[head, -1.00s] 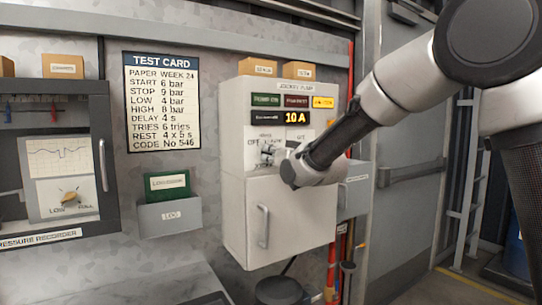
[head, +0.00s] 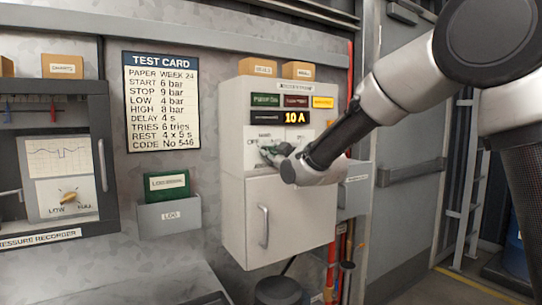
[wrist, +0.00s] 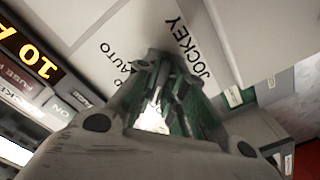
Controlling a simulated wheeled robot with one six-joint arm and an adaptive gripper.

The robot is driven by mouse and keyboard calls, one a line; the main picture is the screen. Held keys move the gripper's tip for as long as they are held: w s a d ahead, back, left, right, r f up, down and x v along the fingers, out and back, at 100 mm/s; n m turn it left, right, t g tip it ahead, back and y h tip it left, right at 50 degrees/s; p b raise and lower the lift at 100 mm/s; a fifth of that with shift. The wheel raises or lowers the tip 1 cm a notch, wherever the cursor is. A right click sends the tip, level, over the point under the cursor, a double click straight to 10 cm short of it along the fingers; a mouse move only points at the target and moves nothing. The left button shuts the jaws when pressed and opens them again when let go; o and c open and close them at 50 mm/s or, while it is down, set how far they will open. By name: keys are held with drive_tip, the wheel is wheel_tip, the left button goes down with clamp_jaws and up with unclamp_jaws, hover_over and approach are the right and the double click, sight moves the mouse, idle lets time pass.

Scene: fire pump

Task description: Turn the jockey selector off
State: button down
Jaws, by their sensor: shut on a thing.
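The jockey pump box (head: 284,215) is a light grey wall cabinet with the selector on its upper face. My gripper (head: 268,152) reaches it from the right and is shut on the jockey selector. The fingers, tinted green, also show in the wrist view (wrist: 165,75), closed in against the panel. They hide nearly all of the knob, so its pointing direction cannot be read. An OFF label (head: 252,141) stands left of the fingers in the head view. The AUTO label (wrist: 121,54) and JOCKEY label (wrist: 189,48) show beside the fingers in the wrist view.
Above the selector are indicator plates and a lit 10 A display (head: 297,118). The box door has a handle (head: 264,226). A test card (head: 162,103), a log holder (head: 169,216) and the pressure recorder (head: 62,160) are to the left. Red pipes (head: 350,90) run at the right.

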drive_tip(key=shift+n, duration=1)
drive_tip(key=shift+f, duration=0.1)
drive_tip(key=c, duration=1.5)
unclamp_jaws()
drive_tip(key=v, duration=1.2)
